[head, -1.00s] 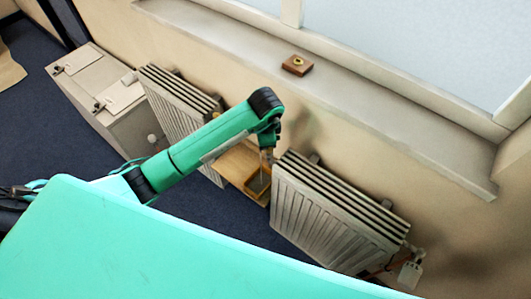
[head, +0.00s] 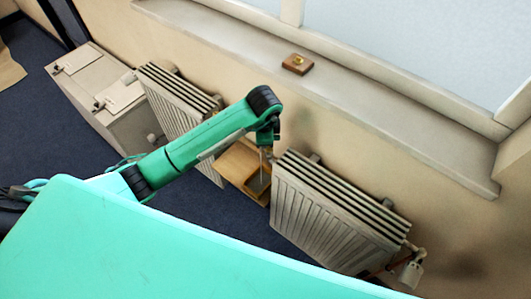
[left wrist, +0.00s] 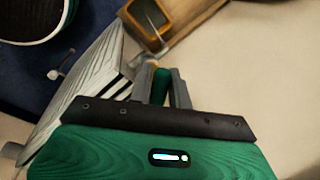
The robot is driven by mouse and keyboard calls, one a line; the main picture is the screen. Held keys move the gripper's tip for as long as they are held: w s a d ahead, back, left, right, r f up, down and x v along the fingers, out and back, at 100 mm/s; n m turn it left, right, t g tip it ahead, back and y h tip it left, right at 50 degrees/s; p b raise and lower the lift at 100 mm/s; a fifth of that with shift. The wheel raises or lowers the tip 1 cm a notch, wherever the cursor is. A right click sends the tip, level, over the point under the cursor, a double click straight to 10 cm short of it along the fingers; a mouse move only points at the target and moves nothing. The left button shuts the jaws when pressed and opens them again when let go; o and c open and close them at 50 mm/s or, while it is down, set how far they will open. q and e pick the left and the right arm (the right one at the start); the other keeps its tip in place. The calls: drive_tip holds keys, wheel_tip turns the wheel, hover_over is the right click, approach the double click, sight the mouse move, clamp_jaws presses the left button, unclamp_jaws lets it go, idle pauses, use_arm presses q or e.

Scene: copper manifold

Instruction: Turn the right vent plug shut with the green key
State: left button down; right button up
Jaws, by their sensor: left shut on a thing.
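The right radiator (head: 325,218) is pale and ribbed, below the window sill. My left gripper (head: 263,150) is near its upper left end, above the gap between the two radiators. In the left wrist view my left gripper (left wrist: 162,82) is shut on the green key (left wrist: 161,86), whose green part shows between the fingers. A small metal fitting (left wrist: 140,62), perhaps the right vent plug, shows just ahead of the fingers. I cannot tell whether the key touches or fits it. My right gripper is not in view.
A wooden shelf (head: 232,165) with an open tray (head: 257,187) sits between the right radiator and the left radiator (head: 180,105). A small wooden block (head: 298,64) stands on the sill (head: 370,110). A grey cabinet (head: 105,95) stands far left.

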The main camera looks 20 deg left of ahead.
use_arm(q)
drive_tip(key=shift+f+m, duration=0.2)
drive_tip(key=shift+m, duration=0.3)
drive_tip(key=shift+f+m+b, duration=0.1)
drive_tip(key=shift+m+b, duration=0.25)
drive_tip(key=shift+m, duration=0.15)
drive_tip(key=shift+w+m+h, duration=0.1)
drive_tip(key=shift+m+h, duration=0.2)
drive_tip(key=shift+m, duration=0.3)
drive_tip(key=shift+w+a+m+b, duration=0.1)
drive_tip(key=shift+m+b, duration=0.4)
drive_tip(key=shift+m, duration=0.1)
drive_tip(key=shift+w+m, duration=0.1)
drive_tip(key=shift+m, duration=0.4)
